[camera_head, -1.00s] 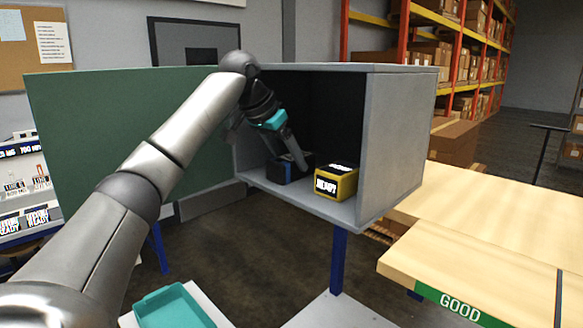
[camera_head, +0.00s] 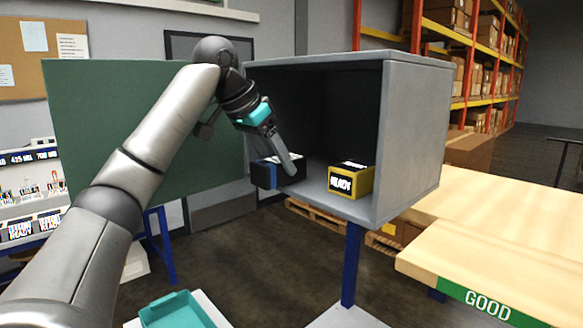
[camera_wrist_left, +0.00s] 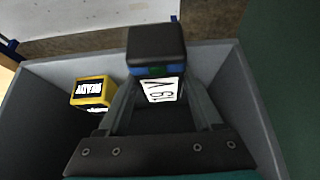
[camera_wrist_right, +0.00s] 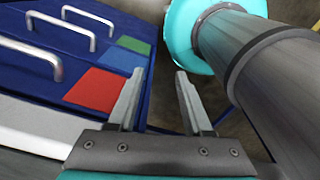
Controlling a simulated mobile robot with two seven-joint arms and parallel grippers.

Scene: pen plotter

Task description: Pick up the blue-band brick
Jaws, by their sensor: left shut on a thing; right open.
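The blue-band brick (camera_head: 265,174) is black with a blue band and a white label. It is at the left front of the open grey cabinet (camera_head: 415,140), at or just past the edge. My left gripper (camera_head: 290,163) is shut on it. In the left wrist view the brick (camera_wrist_left: 156,52) sits between the two fingers, its label facing the camera. I cannot tell whether it touches the cabinet floor. My right gripper (camera_wrist_right: 158,100) is open and empty in the right wrist view; it does not show in the head view.
A yellow-band brick (camera_head: 351,181) marked READY stands in the cabinet to the right. The green door (camera_head: 120,130) is open at the left. A teal tray (camera_head: 178,310) is low in front. A wooden table (camera_head: 480,240) marked GOOD is at the right. Blue drawers (camera_wrist_right: 70,60) with handles are near my right gripper.

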